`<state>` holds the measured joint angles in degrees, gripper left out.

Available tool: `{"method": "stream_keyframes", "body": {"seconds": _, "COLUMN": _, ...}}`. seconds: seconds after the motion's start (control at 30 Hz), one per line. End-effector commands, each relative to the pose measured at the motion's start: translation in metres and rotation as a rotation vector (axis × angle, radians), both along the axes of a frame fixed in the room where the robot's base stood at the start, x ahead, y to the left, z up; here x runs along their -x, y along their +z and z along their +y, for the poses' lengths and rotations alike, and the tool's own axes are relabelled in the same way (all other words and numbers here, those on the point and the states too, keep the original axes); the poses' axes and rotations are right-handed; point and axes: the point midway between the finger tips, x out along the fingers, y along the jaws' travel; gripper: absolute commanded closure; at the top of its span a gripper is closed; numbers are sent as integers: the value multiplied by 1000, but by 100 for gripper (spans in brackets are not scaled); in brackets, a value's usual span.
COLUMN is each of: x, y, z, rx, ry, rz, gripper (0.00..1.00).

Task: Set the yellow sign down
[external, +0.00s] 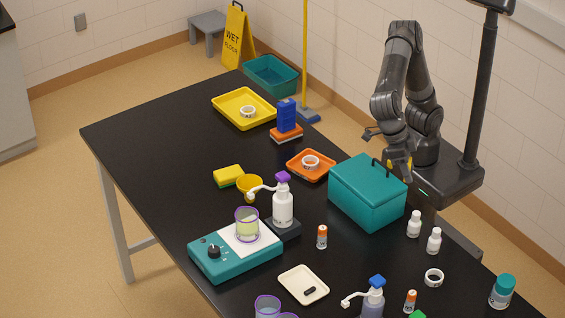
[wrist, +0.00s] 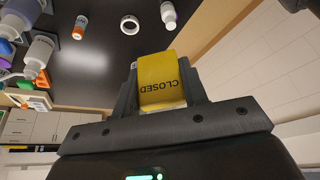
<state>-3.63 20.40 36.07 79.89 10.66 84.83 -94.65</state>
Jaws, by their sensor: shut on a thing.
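A small yellow sign (wrist: 160,72) with the word CLOSED, upside down in the wrist view, is between the two fingers of my gripper (wrist: 161,95). My gripper is shut on it. In the external view the gripper (external: 399,172) is at the right edge of the black table, behind the handle of a teal box. Only a yellow patch of the sign (external: 400,165) shows there; the rest is hidden by the gripper and box. The sign looks held off the tabletop, but its exact height is hard to tell.
The teal box (external: 366,197) stands close beside the gripper. White bottles (external: 414,224) and a white ring (external: 434,278) are nearer the front right. An orange tray (external: 311,166) lies left of the box. The table's left-middle (external: 160,135) is bare. A yellow wet-floor sign (external: 237,42) stands on the floor behind.

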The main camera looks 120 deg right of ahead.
Motion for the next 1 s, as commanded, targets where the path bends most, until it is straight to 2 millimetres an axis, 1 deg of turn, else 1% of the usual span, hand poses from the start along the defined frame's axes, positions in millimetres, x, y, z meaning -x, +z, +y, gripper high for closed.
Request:
{"method": "stream_keyframes", "body": {"seconds": 0.03, "x": 9, "y": 0, "z": 5, "rx": 1, "ry": 34, "rz": 1, "gripper": 82}}
{"method": "stream_keyframes", "body": {"seconds": 0.1, "x": 17, "y": -4, "z": 10, "rx": 2, "ry": 69, "rz": 4, "gripper": 82}}
{"method": "stream_keyframes", "body": {"seconds": 0.27, "x": 15, "y": -35, "z": 8, "rx": 3, "ry": 62, "rz": 5, "gripper": 82}}
{"method": "stream_keyframes", "body": {"seconds": 0.37, "x": 15, "y": -59, "z": 8, "rx": 3, "ry": 60, "rz": 5, "gripper": 82}}
{"method": "stream_keyframes", "body": {"seconds": 0.4, "x": 15, "y": -73, "z": 8, "rx": 3, "ry": 60, "rz": 6, "gripper": 82}}
{"method": "stream_keyframes", "body": {"seconds": 0.47, "x": 15, "y": -90, "z": 8, "rx": 3, "ry": 61, "rz": 7, "gripper": 82}}
{"method": "stream_keyframes", "body": {"seconds": 0.5, "x": 15, "y": -104, "z": 8, "rx": 3, "ry": 60, "rz": 8, "gripper": 82}}
{"method": "stream_keyframes", "body": {"seconds": 0.53, "x": 15, "y": -113, "z": 8, "rx": 3, "ry": 60, "rz": 6, "gripper": 82}}
{"method": "stream_keyframes", "body": {"seconds": 0.6, "x": 15, "y": -136, "z": 8, "rx": 3, "ry": 60, "rz": 8, "gripper": 82}}
{"method": "stream_keyframes", "body": {"seconds": 0.7, "x": 15, "y": -164, "z": 8, "rx": 3, "ry": 60, "rz": 6, "gripper": 82}}
{"method": "stream_keyframes", "body": {"seconds": 0.87, "x": 14, "y": -190, "z": 8, "rx": 2, "ry": 59, "rz": 4, "gripper": 82}}
{"method": "stream_keyframes", "body": {"seconds": 1.0, "x": 15, "y": -218, "z": 8, "rx": 2, "ry": 59, "rz": 5, "gripper": 82}}
